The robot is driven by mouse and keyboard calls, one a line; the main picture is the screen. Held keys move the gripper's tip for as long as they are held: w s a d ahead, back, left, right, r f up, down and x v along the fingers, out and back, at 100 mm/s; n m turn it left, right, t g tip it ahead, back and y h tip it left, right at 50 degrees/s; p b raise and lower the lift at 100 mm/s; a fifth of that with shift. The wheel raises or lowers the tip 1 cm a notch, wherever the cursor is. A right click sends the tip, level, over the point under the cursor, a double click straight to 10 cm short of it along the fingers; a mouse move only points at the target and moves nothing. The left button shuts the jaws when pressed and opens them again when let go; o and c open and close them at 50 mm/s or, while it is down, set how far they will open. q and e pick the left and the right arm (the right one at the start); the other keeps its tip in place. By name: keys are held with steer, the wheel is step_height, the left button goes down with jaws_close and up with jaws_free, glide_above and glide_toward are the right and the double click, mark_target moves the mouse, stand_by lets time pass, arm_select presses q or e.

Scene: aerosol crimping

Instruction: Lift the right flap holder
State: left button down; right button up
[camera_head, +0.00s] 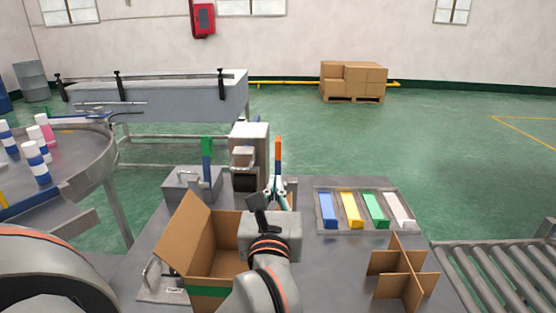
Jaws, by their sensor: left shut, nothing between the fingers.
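An open cardboard box (218,262) stands on the grey table, with a tall flap (187,232) raised on its left. A metal bracket with a handle (150,275) lies at the box's left side. It looks like a flap holder. My left gripper (261,208) is at the box's right side, shut and empty, with its dark fingers pointing away from me. The gripper and forearm cover the box's right side, so I cannot make out the right flap holder. My right gripper is not in view.
A grey machine (248,147) stands behind the box, with an orange-topped post (278,150) beside it. To the right are a tray (316,210) of coloured blocks and a cardboard divider (404,273). A roller conveyor (497,272) is at far right, a round conveyor (80,150) at left.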

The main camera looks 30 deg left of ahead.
mark_target(278, 152)
arm_select(q)
steer(key=x, duration=1.1)
steer(key=shift+w+a+b, duration=0.2)
steer(key=shift+w+b, duration=0.05)
steer(key=shift+b, duration=0.15)
steer(key=shift+w+a, duration=0.25)
steer(key=shift+w, duration=0.2)
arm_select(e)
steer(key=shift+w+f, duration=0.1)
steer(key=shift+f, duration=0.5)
